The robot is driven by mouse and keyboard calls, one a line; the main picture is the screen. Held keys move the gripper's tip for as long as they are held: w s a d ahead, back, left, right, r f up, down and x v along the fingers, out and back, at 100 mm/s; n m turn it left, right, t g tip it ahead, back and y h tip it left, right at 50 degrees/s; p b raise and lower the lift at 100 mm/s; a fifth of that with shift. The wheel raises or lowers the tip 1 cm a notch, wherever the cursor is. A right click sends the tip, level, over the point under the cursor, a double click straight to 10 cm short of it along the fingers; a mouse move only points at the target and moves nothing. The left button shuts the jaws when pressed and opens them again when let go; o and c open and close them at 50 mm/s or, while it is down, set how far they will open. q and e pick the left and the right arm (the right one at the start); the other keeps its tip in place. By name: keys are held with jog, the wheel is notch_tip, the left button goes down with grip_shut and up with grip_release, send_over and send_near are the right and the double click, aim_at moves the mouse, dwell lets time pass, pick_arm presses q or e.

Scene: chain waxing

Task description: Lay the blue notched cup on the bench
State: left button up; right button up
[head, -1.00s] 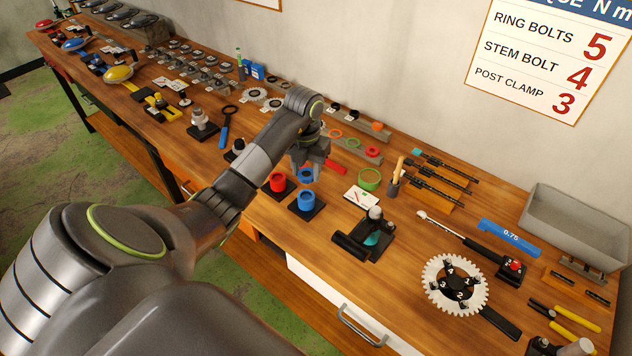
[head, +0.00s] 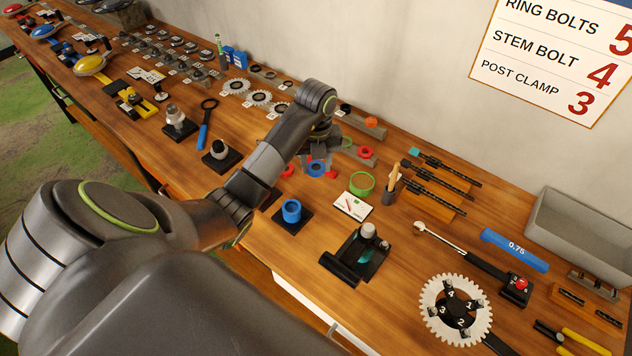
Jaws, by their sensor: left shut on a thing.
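My left gripper (head: 317,160) reaches in from the left and points down over the middle of the bench. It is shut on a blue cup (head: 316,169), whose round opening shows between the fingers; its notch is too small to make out. The cup is low, near the bench (head: 395,235); I cannot tell whether it touches the wood. Another blue cup (head: 291,210) stands upright on a black square base, nearer me and slightly left of the held one. My right gripper is not in view.
A green ring (head: 361,183) and a white card (head: 354,206) lie right of the held cup. Small red pieces (head: 331,174) lie close to the gripper. A black fixture (head: 357,256) stands nearer me. My forearm covers bench to the left.

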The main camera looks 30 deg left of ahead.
aim_at(315, 166)
pick_arm(q)
notch_tip(315, 166, down, 2)
jog(key=shift+s+f+b, duration=0.1)
jog(key=shift+s+b, duration=0.05)
jog(key=shift+b, duration=0.45)
jog(key=shift+w+a+f+b, duration=0.1)
jog(key=shift+w+f+b, duration=0.05)
jog(key=shift+f+b, duration=0.35)
jog(key=shift+w+a+f+b, duration=0.1)
jog(key=shift+f+b, duration=0.25)
jog(key=shift+f, duration=0.15)
notch_tip(315, 166, down, 4)
jog(key=shift+r+p, duration=0.2)
jog(key=shift+p, duration=0.75)
jog(key=shift+f, duration=0.3)
jog(key=shift+w+f, duration=0.1)
jog(key=shift+f, duration=0.15)
jog(key=o, duration=1)
jog(key=shift+c, duration=0.2)
jog(key=shift+o, duration=0.5)
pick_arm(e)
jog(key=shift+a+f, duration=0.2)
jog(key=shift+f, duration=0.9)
